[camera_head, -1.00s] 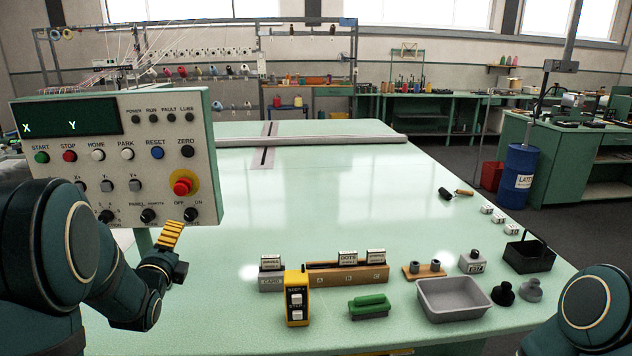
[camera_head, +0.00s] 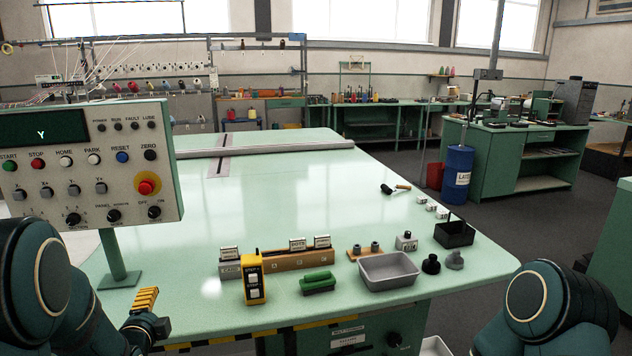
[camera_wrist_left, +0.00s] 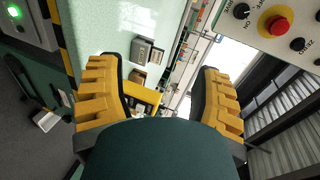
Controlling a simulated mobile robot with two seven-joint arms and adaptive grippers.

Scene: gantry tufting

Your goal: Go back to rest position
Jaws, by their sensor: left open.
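My left gripper (camera_head: 146,314) is at the lower left in the head view, below the control panel (camera_head: 88,165) and by the table's front edge. In the left wrist view its two yellow fingers (camera_wrist_left: 162,95) are spread wide apart with nothing held between them. My right arm shows at the lower right in the head view, bent, over the floor beyond the table's front right corner; its gripper is out of the picture. The green table (camera_head: 330,190) lies ahead of both arms.
Near the table's front edge are a yellow switch box (camera_head: 254,280), a wooden block holder (camera_head: 297,261), a green-handled brush (camera_head: 318,283), a grey tray (camera_head: 388,283) and a black bin (camera_head: 454,235). The table's middle is clear. A blue drum (camera_head: 457,175) stands at right.

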